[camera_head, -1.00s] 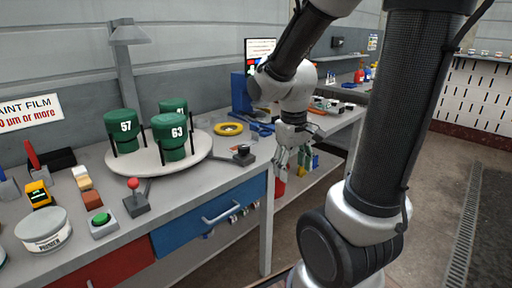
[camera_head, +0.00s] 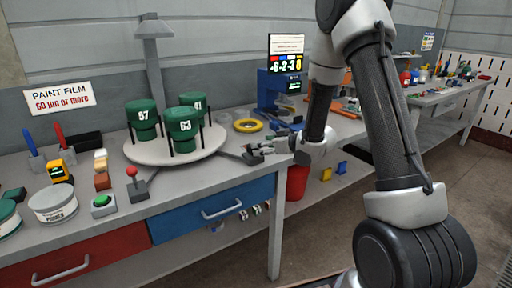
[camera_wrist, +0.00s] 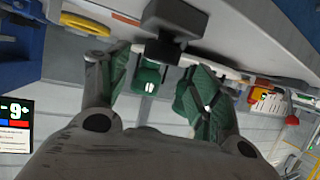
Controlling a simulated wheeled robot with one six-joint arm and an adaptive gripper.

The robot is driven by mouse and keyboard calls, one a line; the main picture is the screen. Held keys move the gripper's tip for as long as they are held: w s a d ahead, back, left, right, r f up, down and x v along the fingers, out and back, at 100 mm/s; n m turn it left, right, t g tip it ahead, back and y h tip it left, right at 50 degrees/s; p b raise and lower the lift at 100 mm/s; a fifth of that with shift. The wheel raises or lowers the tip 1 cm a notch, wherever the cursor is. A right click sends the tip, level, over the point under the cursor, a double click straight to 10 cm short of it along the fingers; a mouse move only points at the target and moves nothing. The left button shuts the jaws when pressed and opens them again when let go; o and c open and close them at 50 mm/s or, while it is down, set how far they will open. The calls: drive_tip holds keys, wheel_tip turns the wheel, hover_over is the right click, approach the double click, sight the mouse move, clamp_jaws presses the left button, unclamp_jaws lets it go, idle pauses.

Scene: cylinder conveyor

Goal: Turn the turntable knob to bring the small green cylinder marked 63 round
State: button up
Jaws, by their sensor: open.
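The small green cylinder marked 63 (camera_head: 183,124) stands upright at the front of the round white turntable (camera_head: 205,148). Green cylinders marked 57 (camera_head: 142,114) and 41 (camera_head: 196,100) stand left and behind. The black turntable knob (camera_head: 250,156) sits at the turntable's right; it also shows at the top of the wrist view (camera_wrist: 165,45). My gripper (camera_head: 270,147) is open and empty, pointing left close beside the knob; I cannot tell if it touches. In the wrist view its fingers (camera_wrist: 155,85) are spread, with green cylinder shapes between and behind them.
A red-topped lever (camera_head: 135,183) and a green button (camera_head: 102,203) are at the table's front left. A yellow ring (camera_head: 248,126) and a blue stand with a screen (camera_head: 286,55) are behind the knob. The bench's front edge runs below my gripper.

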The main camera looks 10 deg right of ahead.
drive_tip(key=x, duration=0.6)
drive_tip(key=shift+w+a+f, duration=0.15)
drive_tip(key=shift+w, duration=0.05)
drive_tip(key=c, duration=1)
